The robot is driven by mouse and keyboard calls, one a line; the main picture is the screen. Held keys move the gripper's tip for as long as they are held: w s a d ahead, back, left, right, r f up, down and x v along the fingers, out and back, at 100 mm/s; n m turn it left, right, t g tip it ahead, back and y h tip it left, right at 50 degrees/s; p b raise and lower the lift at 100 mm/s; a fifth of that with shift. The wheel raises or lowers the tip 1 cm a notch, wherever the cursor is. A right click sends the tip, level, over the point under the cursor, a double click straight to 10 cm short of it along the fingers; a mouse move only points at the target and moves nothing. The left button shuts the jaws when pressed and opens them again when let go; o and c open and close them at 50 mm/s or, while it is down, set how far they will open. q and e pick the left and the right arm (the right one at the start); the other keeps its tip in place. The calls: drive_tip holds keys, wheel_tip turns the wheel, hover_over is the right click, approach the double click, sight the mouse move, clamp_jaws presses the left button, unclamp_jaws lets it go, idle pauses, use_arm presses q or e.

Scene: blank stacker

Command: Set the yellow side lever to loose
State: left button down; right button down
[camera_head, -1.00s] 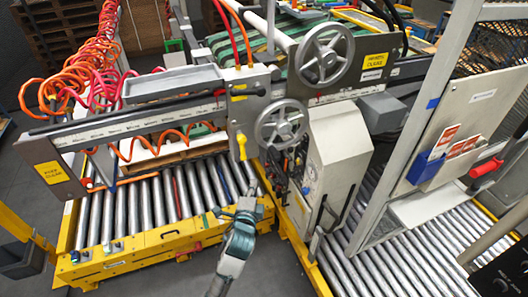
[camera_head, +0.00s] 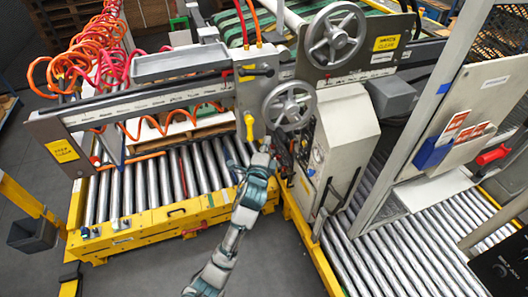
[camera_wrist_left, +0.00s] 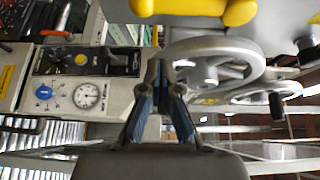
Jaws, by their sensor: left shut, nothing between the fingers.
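The yellow side lever (camera_head: 249,125) hangs down from the grey upright plate under the crossbeam, left of the lower handwheel. In the left wrist view a yellow part that looks like this lever (camera_wrist_left: 195,9) lies across the top edge, beyond the fingertips and partly cut off. My left gripper (camera_head: 263,156) is just below and right of the lever in the head view. Its blue-padded fingers, also in the left wrist view (camera_wrist_left: 161,75), are shut and empty. Contact with the lever is not visible. My right gripper is not in view.
The lower handwheel (camera_head: 289,106) stands close to the gripper's upper right, and a grey control cabinet (camera_head: 340,140) to its right. The yellow-framed roller conveyor (camera_head: 150,228) lies left. A gauge panel (camera_wrist_left: 80,93) shows at left in the wrist view. Open floor lies in front.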

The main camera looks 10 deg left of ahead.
sight(249, 127)
use_arm(q)
drive_tip(key=a, duration=0.1)
drive_tip(key=w+a, duration=0.1)
drive_tip(key=a+p, duration=0.1)
drive_tip(key=a, duration=0.1)
drive_tip(key=shift+w, duration=0.3)
drive_tip(key=shift+d, duration=0.1)
